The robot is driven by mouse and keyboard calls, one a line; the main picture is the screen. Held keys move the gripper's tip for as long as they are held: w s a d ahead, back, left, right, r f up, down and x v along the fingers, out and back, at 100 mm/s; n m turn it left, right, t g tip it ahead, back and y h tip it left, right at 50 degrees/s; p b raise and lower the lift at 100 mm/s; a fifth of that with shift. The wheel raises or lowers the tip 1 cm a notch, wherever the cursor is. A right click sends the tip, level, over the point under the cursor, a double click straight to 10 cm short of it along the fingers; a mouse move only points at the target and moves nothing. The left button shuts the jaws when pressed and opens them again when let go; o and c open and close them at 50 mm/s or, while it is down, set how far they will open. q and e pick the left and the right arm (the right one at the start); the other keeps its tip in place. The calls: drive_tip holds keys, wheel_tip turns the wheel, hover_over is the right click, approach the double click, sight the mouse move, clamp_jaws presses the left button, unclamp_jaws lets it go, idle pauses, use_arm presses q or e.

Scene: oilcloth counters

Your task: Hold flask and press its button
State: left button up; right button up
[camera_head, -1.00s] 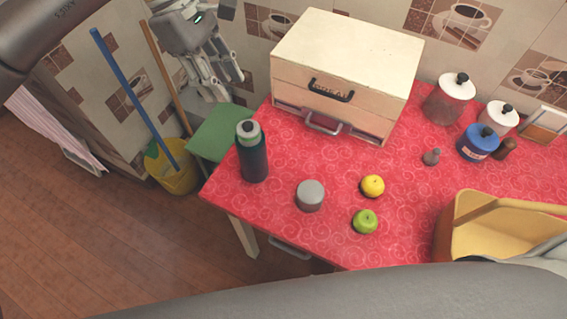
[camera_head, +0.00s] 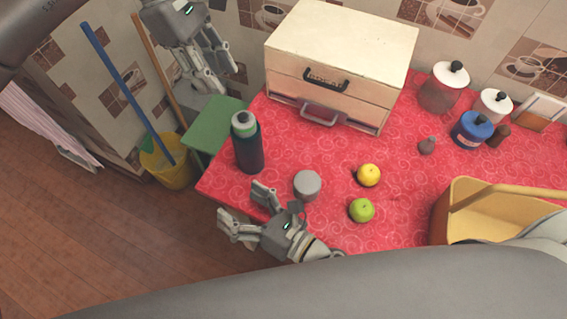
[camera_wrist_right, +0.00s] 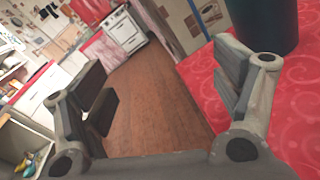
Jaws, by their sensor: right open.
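The flask (camera_head: 248,148) is a dark teal bottle with a grey-green top, upright near the left edge of the red counter (camera_head: 330,225). Its lower part shows in the right wrist view (camera_wrist_right: 265,22), beyond the right-hand finger; its top is cut off there. The button is too small to make out. My right gripper (camera_head: 245,210) is open and empty in front of the flask, over the counter's front left edge. It also shows in the wrist view (camera_wrist_right: 168,100), with only floor between the fingers. My left gripper (camera_head: 215,75) is open and empty, behind and left of the flask.
A grey round canister (camera_head: 307,186) stands right of the flask, near my right gripper. A yellow fruit (camera_head: 369,175) and a green apple (camera_head: 361,210) lie farther right. A bread box (camera_head: 335,60) stands behind. A yellow basket (camera_head: 470,215) is at the right.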

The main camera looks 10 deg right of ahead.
sight(247, 140)
drive_tip(key=w+d+r+n+t, duration=0.1)
drive_tip(key=w+d+r+n, duration=0.25)
drive_tip(key=w+d, duration=0.45)
drive_tip(key=x, duration=0.8)
drive_tip(key=shift+w+d+f, duration=0.2)
drive_tip(key=shift+d+f, duration=0.1)
drive_tip(key=shift+f, duration=0.05)
drive_tip(key=c, duration=1.6)
use_arm(q)
clamp_jaws()
use_arm(e)
drive_tip(key=shift+c, duration=0.2)
